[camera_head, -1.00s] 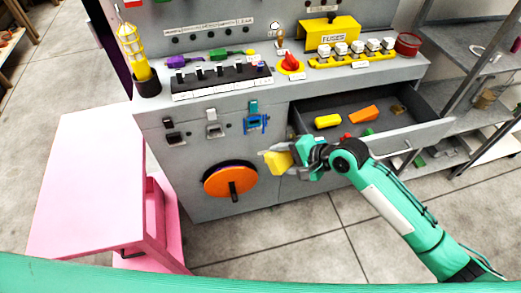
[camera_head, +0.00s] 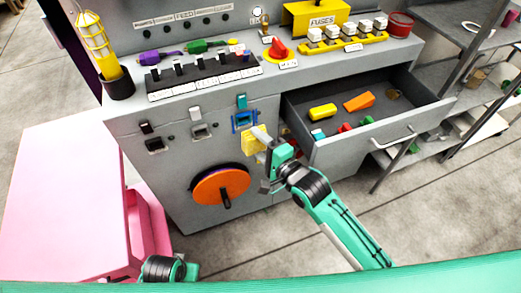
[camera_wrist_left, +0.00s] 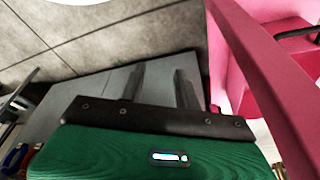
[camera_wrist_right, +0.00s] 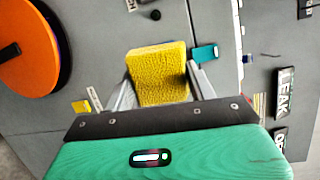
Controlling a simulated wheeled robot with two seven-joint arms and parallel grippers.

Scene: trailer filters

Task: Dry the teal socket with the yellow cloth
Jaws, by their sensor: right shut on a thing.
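The teal socket is on the front panel of the grey bench, with a teal flap (camera_head: 242,101) above a blue frame (camera_head: 240,122). My right gripper (camera_head: 264,145) is shut on the yellow cloth (camera_head: 252,141), a thick block-like pad, just below and right of the blue frame. In the right wrist view the cloth (camera_wrist_right: 158,72) sits between the fingers, and the teal flap (camera_wrist_right: 205,53) shows to its right; the rest of the socket is hidden. I cannot tell whether the cloth touches it. My left gripper (camera_wrist_left: 160,90) is open and empty, low near the pink table.
An open drawer (camera_head: 390,122) with coloured pieces juts out at right. The pink table (camera_head: 65,215) stands at left.

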